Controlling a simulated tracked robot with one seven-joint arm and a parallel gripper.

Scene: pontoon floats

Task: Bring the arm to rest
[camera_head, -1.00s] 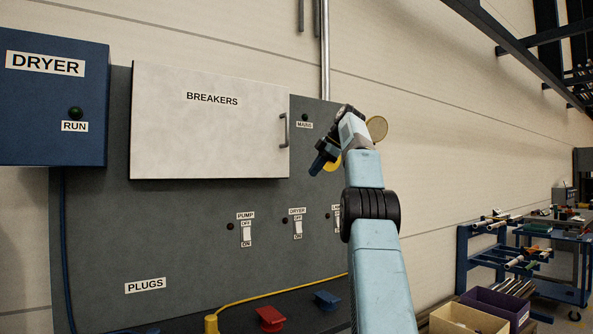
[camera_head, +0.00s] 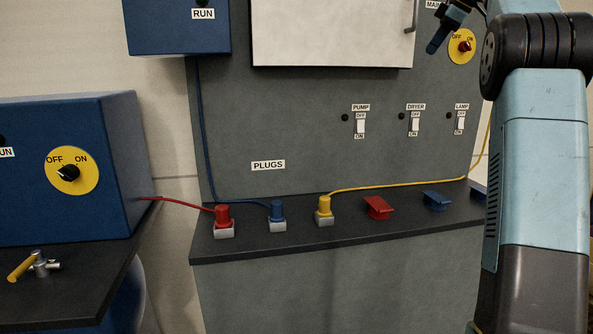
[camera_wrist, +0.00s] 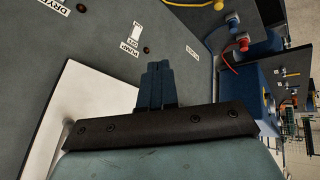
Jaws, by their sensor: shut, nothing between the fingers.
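My gripper (camera_head: 434,46) is at the top right of the head view, in front of the grey panel (camera_head: 300,120) and left of a yellow OFF/ON dial (camera_head: 462,57). In the wrist view its dark blue fingers (camera_wrist: 157,70) are together, with nothing between them. I cannot tell from these frames how far the fingers are from the panel.
The white breaker door (camera_head: 330,35) is close by. Red (camera_head: 222,215), blue (camera_head: 278,212) and yellow (camera_head: 324,207) plugs stand on the dark ledge (camera_head: 290,243). A blue box (camera_head: 110,130) with a dial and a valve with a yellow handle (camera_head: 22,266) are at left.

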